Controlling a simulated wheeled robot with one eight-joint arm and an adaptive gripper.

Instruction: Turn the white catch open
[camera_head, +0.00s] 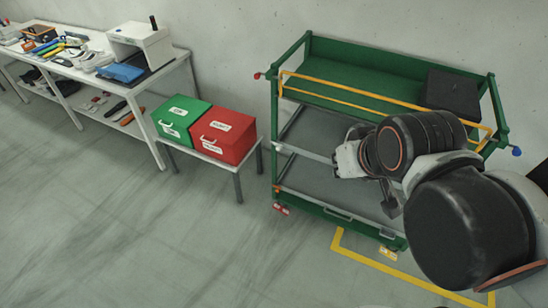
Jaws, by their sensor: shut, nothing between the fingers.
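The green cart (400,62) stands against the wall on the right, with a yellow bar frame (345,84) across its upper tray. A small pale piece (278,148) on its left front post may be the white catch; it is too small to tell its shape or turn. My arm reaches in from the right, over the cart's right half. My dark gripper (391,207) shows small below the arm, in front of the lower shelf, apart from the pale piece and to its right. It is shut and empty. My arm hides part of the cart's right front.
A red knob (257,75) and a blue knob (516,151) stick out at the cart's upper corners. A black box (453,93) lies in the upper tray. Green (182,120) and red (222,135) boxes stand on a low table left. Floor in front is clear.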

